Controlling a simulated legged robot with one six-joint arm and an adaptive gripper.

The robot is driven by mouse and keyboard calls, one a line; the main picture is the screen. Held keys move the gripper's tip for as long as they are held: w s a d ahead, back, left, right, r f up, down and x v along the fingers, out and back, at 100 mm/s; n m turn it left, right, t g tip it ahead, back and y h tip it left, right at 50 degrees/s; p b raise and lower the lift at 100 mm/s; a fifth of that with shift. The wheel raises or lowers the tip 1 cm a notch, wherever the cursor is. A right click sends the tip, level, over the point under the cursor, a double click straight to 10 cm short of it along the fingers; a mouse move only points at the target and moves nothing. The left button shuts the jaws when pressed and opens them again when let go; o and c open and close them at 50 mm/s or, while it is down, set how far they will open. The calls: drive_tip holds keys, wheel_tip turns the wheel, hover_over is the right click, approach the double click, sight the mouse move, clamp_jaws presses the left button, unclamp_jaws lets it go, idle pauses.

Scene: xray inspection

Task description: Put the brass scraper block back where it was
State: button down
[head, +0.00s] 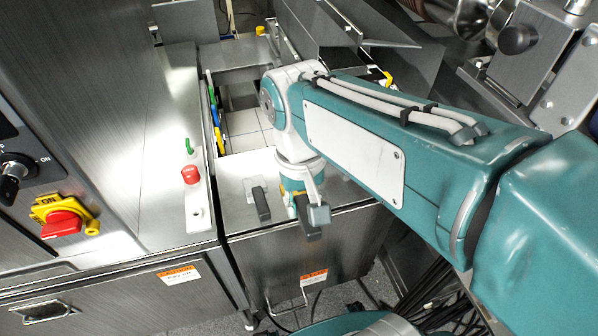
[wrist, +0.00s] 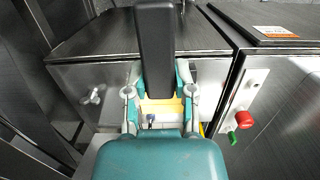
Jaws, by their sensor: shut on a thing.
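My gripper (head: 304,205) points down over the front metal deck, right of the opening, and mostly hides what it holds. In the wrist view my gripper (wrist: 160,95) is shut, its two fingers on either side of a brass-yellow piece, which I take for the brass scraper block (wrist: 160,108). A long black bar (wrist: 156,45) stands out beyond the fingers in line with it; whether it belongs to the block or to the machine I cannot tell. I cannot tell whether the block touches the deck.
A black latch handle (head: 261,204) is left of my gripper. A red button (head: 190,174) and a green switch (head: 189,146) sit on a pale strip farther left. The open bay (head: 243,122) lies behind, and a red-and-yellow rotary switch (head: 63,216) is at far left.

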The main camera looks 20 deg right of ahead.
drive_tip(key=shift+w, duration=0.35)
drive_tip(key=w+d+f, duration=0.1)
drive_tip(key=w+f, duration=0.2)
drive_tip(key=w, duration=0.1)
drive_tip(key=w+d+f, duration=0.2)
drive_tip(key=w+f, duration=0.1)
drive_tip(key=w, duration=0.1)
drive_tip(key=w+d+f, duration=0.1)
drive_tip(key=w+f, duration=0.2)
drive_tip(key=w, duration=0.1)
drive_tip(key=shift+d, duration=0.25)
drive_tip(key=shift+w+d+f, duration=0.15)
drive_tip(key=shift+w+f, duration=0.35)
drive_tip(key=shift+f, duration=1.55)
drive_tip(key=shift+f, duration=0.1)
drive_tip(key=shift+c, duration=2.2)
unclamp_jaws()
